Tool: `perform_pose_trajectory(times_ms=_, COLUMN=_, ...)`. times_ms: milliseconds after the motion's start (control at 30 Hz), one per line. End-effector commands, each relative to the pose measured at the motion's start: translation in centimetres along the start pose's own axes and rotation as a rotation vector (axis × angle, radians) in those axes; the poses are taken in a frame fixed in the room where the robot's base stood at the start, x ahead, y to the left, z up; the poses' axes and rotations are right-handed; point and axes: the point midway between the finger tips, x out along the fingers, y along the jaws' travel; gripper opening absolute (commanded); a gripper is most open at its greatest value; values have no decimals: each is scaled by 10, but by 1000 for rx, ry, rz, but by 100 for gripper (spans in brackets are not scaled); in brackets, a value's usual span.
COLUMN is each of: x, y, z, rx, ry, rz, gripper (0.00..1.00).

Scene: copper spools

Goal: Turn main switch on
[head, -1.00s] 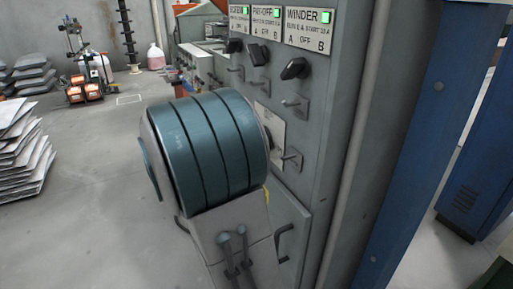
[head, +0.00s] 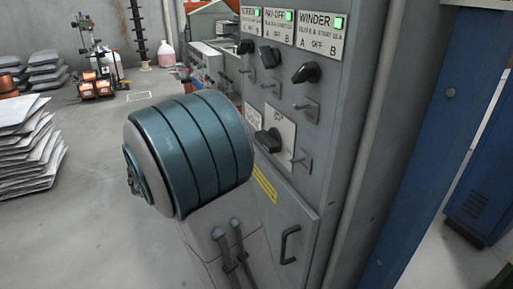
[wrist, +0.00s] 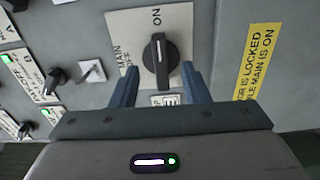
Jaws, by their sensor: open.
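The main switch is a black rotary knob (wrist: 160,62) on a pale label plate (wrist: 185,20). In the wrist view its long handle stands upright in the picture, with a white line on it and the word ON at its upper end. The main switch also shows in the head view (head: 268,140), low on the grey panel. My gripper (wrist: 160,75) is open, one blue finger on each side of the knob. I cannot tell whether either finger touches it. The lettering below the knob is partly hidden. In the head view my arm hides the gripper.
The grey panel (head: 325,130) carries other black knobs, such as the winder knob (head: 306,72), small toggle levers and lit green lamps (head: 340,22). A yellow warning label (wrist: 256,60) sits beside the switch. A blue cabinet (head: 420,150) stands right; open floor lies left.

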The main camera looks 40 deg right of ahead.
Motion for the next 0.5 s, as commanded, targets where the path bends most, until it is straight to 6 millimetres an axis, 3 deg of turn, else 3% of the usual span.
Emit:
perform_pose_trajectory(times_ms=200, x=-41, y=1, z=-1, rx=0, ry=2, rz=1, gripper=42)
perform_pose_trajectory(times_ms=500, x=-58, y=0, z=0, rx=0, ry=-1, rz=1, gripper=42)
